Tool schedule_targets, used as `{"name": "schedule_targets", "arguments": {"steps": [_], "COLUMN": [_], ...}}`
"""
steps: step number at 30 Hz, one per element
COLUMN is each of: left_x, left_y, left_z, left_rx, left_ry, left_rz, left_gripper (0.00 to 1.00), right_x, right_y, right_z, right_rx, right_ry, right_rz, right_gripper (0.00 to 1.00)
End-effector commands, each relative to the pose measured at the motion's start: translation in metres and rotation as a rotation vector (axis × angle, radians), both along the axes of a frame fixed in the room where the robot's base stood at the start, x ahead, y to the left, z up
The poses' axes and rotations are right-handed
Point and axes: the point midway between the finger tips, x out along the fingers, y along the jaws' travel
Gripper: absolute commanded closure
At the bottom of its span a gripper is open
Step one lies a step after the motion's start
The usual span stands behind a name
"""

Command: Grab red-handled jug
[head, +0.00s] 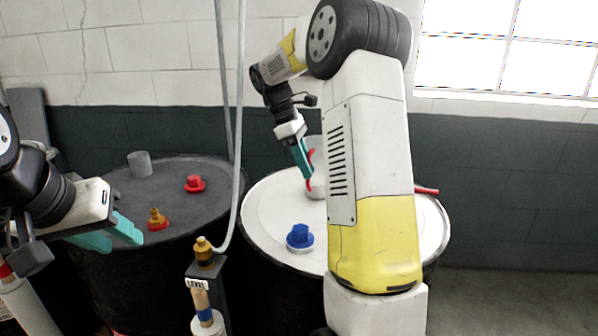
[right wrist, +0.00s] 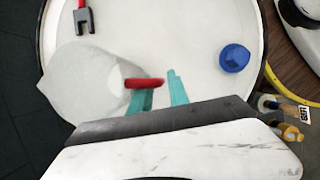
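The pale grey jug (head: 316,150) with a red handle (head: 309,170) stands on the white drum lid (head: 270,215), partly hidden behind my right arm. In the right wrist view the jug (right wrist: 85,85) is at the left, and its red handle (right wrist: 145,83) points toward the gripper. My right gripper (head: 304,160) is at the handle. In the wrist view its teal fingers (right wrist: 160,88) are apart; the handle overlaps the left fingertip and ends short of the right one. Whether they touch is unclear. My left gripper (head: 115,236) is open and empty by the dark drum.
A blue cap (head: 299,237) is on the white lid. A red-handled tool (right wrist: 82,18) lies near its far edge. The dark drum (head: 125,190) carries a grey cup (head: 140,164), a red cap (head: 195,184) and an orange-red fitting (head: 157,220). A hose post (head: 205,275) stands between the drums.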

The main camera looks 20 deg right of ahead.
Motion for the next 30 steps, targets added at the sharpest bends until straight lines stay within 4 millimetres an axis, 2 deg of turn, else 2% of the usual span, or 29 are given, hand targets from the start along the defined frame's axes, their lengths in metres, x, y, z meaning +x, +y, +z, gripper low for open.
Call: {"name": "schedule_targets", "arguments": {"steps": [4,11,15,30], "left_x": [0.0000,0.0000,0.0000,0.0000], "left_y": [0.0000,0.0000,0.0000,0.0000], "left_z": [0.0000,0.0000,0.0000,0.0000], "left_rx": [0.000,0.000,0.000,0.000], "left_ry": [0.000,0.000,0.000,0.000], "left_rz": [0.000,0.000,0.000,0.000], "left_gripper": [0.64,0.64,0.64,0.64], "right_x": [-0.0038,-0.0036,-0.0035,-0.0035], "right_y": [-0.0044,-0.0046,-0.0046,-0.0045], "right_z": [-0.0130,-0.0142,-0.0142,-0.0139], "right_rx": [0.000,0.001,0.001,0.001], "right_ry": [0.001,-0.001,-0.001,-0.001], "right_rz": [0.000,-0.001,0.000,0.000], "right_gripper": [0.78,0.78,1.00,1.00]}}
